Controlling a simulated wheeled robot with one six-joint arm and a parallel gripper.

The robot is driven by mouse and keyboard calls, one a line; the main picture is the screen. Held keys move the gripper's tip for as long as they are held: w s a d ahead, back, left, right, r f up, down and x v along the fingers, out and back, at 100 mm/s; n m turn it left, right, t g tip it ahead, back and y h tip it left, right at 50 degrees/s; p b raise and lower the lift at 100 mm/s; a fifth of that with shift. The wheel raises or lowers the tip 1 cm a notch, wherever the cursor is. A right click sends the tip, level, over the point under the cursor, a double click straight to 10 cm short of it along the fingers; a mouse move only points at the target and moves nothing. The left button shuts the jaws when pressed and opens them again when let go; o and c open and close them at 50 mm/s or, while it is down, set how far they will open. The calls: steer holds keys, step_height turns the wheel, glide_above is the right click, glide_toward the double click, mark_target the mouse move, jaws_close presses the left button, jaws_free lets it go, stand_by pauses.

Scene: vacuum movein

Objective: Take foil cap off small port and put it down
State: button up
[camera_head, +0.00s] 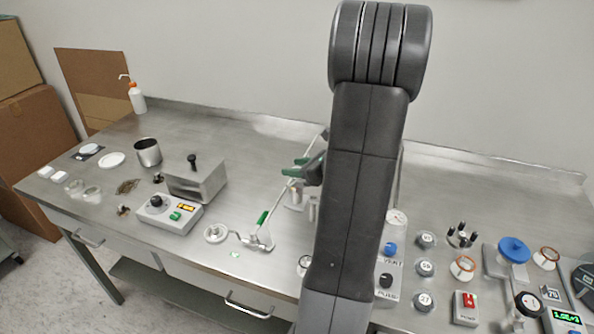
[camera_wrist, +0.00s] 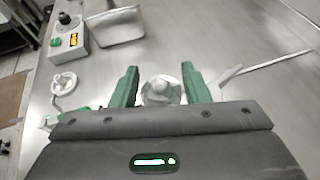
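In the wrist view, a crinkled silvery cap (camera_wrist: 161,90), which looks like the foil cap on the small port, sits between the two green fingers of my gripper (camera_wrist: 160,80). The fingers are spread, with a visible gap on each side of the cap. The port under it is mostly hidden by the cap and my gripper's body. In the head view, my gripper (camera_head: 298,167) shows only in part, beside my dark arm. Shiny glass or metal fittings (camera_head: 295,196) stand just below it there; I cannot tell the cap apart from them.
A thin rod (camera_wrist: 265,62) reaches right from near the right finger. A grey control box (camera_head: 168,213), a metal box (camera_head: 200,184) and a white ring fitting (camera_head: 216,233) are to the left. Knobs and a blue-capped part (camera_head: 513,249) crowd the right. My arm hides the bench's middle.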

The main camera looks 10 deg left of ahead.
mark_target(297, 166)
steer(key=shift+s+f, duration=0.1)
jaws_close()
step_height(297, 166, up, 10)
steer(key=shift+r+p, duration=0.1)
steer(key=shift+p, duration=0.25)
steer(key=shift+r+p, duration=1.55)
steer(key=shift+f, duration=0.1)
